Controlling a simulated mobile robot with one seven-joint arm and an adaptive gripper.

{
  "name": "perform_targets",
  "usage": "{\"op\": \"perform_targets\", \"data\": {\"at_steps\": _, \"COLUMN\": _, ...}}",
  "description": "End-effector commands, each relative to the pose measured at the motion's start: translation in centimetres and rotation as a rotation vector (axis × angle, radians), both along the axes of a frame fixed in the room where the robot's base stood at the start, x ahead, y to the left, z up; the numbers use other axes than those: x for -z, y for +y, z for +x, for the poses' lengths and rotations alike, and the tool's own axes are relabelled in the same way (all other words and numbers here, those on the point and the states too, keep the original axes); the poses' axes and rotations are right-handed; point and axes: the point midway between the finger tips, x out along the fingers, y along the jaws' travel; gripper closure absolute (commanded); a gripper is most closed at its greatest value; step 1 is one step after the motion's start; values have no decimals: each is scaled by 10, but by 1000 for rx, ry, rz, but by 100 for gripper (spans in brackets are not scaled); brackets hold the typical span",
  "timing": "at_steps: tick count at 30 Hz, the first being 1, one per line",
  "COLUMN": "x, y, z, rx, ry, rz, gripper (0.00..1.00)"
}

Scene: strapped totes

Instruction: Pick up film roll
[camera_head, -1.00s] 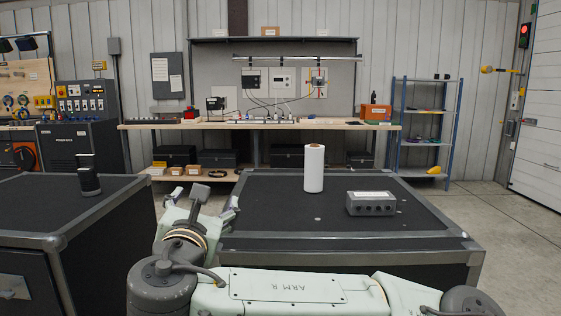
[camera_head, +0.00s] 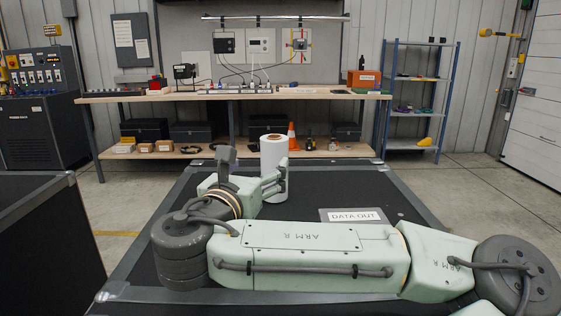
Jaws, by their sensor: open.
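The white film roll (camera_head: 271,155) stands upright on the black tote top (camera_head: 330,188), with a brown core showing at its top end. My gripper (camera_head: 272,178) is open, and its fingers are at the roll's height. One finger shows in front of the roll's right side. I cannot tell whether the roll is between the fingers or whether they touch it.
Another dark tote (camera_head: 35,215) stands at the left. A long workbench (camera_head: 235,95) and a blue shelf rack (camera_head: 418,95) are behind.

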Motion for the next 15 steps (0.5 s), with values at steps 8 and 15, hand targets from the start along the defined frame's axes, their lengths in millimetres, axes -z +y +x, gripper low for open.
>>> {"op": "perform_targets", "data": {"at_steps": 8, "x": -1, "y": -14, "z": 40, "rx": 5, "ry": 2, "rz": 2, "gripper": 26}}
{"op": "perform_targets", "data": {"at_steps": 15, "x": -1, "y": -20, "z": 58, "rx": 3, "ry": 2, "rz": 1, "gripper": 26}}
